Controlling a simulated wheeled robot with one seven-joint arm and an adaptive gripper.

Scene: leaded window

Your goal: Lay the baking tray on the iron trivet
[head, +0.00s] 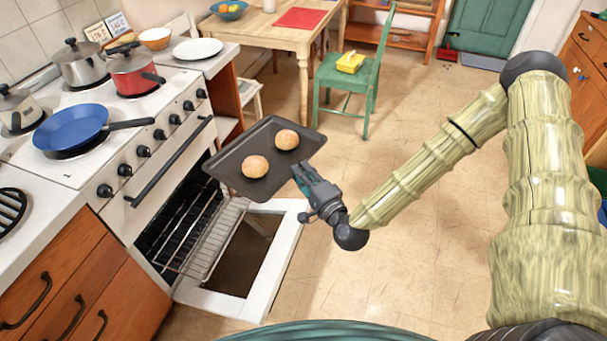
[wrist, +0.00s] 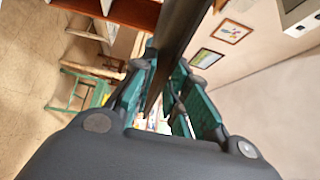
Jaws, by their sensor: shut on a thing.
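The dark baking tray (head: 225,166) is held in the air above the open oven door, with two round buns (head: 256,166) on it. My gripper (head: 303,176) is shut on the tray's near right edge. In the wrist view the tray (wrist: 182,22) shows as a dark band between my gripper's fingers (wrist: 160,85). The iron trivet (head: 10,207) is a black round grid on the pale counter at the left edge of the head view, partly cut off by the frame. The tray is well to the right of the trivet.
The oven door (head: 275,262) hangs open with a wire rack (head: 205,240) pulled out. A blue frying pan (head: 70,130), a red pot (head: 133,72) and steel pots stand on the stove. A white plate (head: 198,49) is behind. A green chair (head: 355,85) stands beyond.

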